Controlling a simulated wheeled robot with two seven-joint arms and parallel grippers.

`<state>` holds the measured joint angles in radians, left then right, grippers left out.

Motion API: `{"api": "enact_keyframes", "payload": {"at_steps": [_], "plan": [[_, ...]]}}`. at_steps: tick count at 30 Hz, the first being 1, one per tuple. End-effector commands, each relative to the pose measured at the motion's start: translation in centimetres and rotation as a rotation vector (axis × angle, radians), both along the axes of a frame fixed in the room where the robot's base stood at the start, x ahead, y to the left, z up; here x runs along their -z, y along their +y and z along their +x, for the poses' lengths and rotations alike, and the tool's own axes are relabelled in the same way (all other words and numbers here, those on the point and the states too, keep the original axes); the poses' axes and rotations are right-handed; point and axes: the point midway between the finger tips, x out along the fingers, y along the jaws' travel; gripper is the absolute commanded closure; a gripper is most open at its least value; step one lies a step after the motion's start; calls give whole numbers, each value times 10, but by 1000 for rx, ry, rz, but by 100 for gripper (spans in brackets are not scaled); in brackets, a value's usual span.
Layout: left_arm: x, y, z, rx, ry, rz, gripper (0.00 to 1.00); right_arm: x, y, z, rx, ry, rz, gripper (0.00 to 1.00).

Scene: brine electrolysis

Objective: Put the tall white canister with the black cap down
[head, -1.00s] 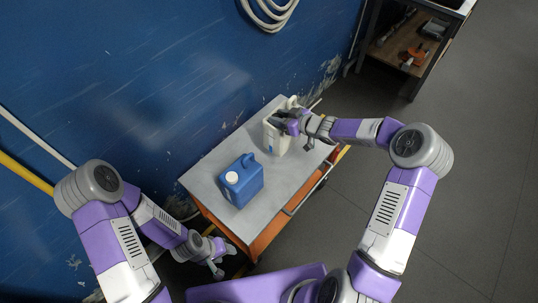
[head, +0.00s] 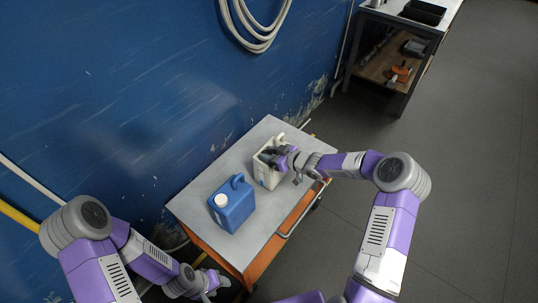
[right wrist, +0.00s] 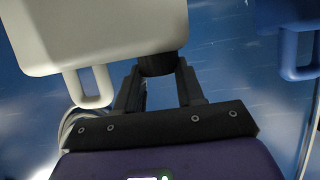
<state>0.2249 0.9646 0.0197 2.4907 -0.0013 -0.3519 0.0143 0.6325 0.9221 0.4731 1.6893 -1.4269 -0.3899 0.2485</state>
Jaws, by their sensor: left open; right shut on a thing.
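The tall white canister (head: 264,174) is upright at the far right part of the cart top in the head view. I cannot tell whether its base touches the surface. My right gripper (head: 280,158) is shut on its black cap. In the right wrist view the black cap (right wrist: 158,64) is between the fingers, with the pale canister body (right wrist: 95,35) and its looped handle beyond. The gripper hides part of the canister top in the head view. My left gripper (head: 216,284) is open and empty, low beside the cart's near left end.
A blue jug (head: 233,207) with a white cap stands on the grey cart top (head: 196,194), nearer me than the canister. The cart has an orange side and a push handle. A blue wall is behind. A dark workbench (head: 385,60) stands at the upper right.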

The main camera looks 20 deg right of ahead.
Motion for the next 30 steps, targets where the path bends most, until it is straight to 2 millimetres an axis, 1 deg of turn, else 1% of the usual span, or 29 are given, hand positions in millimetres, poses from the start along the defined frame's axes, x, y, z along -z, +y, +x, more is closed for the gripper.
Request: {"api": "enact_keyframes", "payload": {"at_steps": [1,3,4,8,9,16,20,23,30], "plan": [[-1,0,0,0,0,0,49,-4,1,1,-2,-8,1,100],[0,0,0,0,0,0,49,-3,1,1,-3,-8,1,100],[0,0,0,0,0,0,49,0,0,0,0,0,0,58],[0,0,0,0,0,0,49,0,0,0,-1,0,0,38],[0,0,0,0,0,0,49,0,0,0,-1,0,0,36],[-1,0,0,0,0,0,49,-1,0,0,-1,0,0,36],[-3,0,0,0,0,0,49,-4,-4,-5,1,0,-2,36],[-9,0,0,0,0,0,49,-11,-13,-15,1,0,-2,36],[-26,0,0,0,0,0,49,-32,-43,-53,2,0,-3,36]]}}
